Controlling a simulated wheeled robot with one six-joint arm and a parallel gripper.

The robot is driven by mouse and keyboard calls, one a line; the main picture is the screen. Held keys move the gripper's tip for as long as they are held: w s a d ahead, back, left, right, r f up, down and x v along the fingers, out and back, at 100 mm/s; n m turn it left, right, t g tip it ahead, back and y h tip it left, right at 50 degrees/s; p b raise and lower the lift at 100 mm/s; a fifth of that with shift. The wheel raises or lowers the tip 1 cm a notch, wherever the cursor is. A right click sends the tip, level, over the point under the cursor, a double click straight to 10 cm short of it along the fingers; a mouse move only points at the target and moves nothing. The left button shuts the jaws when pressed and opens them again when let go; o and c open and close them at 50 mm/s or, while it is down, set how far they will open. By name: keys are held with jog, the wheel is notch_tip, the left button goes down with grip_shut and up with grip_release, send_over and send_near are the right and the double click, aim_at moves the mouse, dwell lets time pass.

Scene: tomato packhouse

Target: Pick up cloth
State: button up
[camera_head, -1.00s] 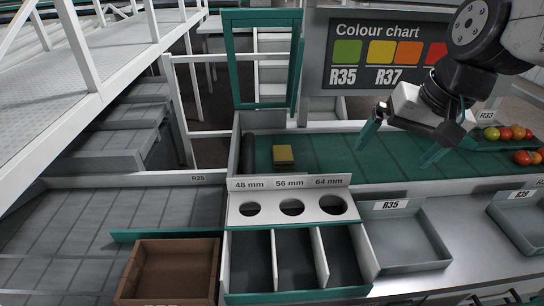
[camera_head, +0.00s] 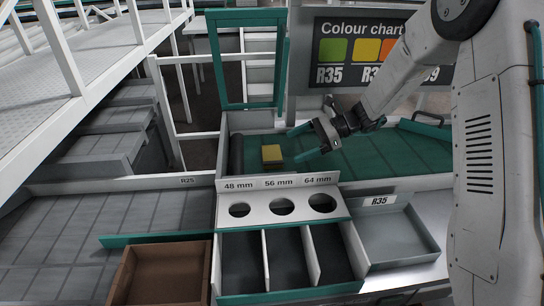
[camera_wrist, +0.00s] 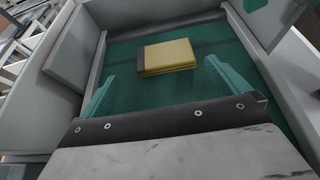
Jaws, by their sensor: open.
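The cloth (camera_head: 272,153) is a small folded yellow pad lying on the green belt near its left end. It also shows in the wrist view (camera_wrist: 168,57), ahead of the fingertips and roughly between their lines. My gripper (camera_head: 303,143) has teal fingers and is open and empty, just right of the cloth in the head view. In the wrist view my gripper (camera_wrist: 158,80) has its two fingers wide apart, with the cloth beyond them and not touched. Whether the fingertips are above belt level is hard to tell.
A dark roller (camera_head: 236,155) and low walls bound the belt's left end. In front stand a white sizing panel (camera_head: 262,208) with three holes, a three-slot bin, a brown crate (camera_head: 124,283) and a grey R35 tray (camera_head: 424,237). A teal frame (camera_head: 212,60) rises behind.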

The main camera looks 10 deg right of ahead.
aim_at(274, 153)
jog(key=shift+w+a+f, duration=0.15)
jog(key=shift+a+f, duration=0.15)
jog(key=x, duration=0.7)
jog(key=shift+w+a, duration=0.15)
jog(key=shift+w, duration=0.1)
jog(key=c, duration=0.8)
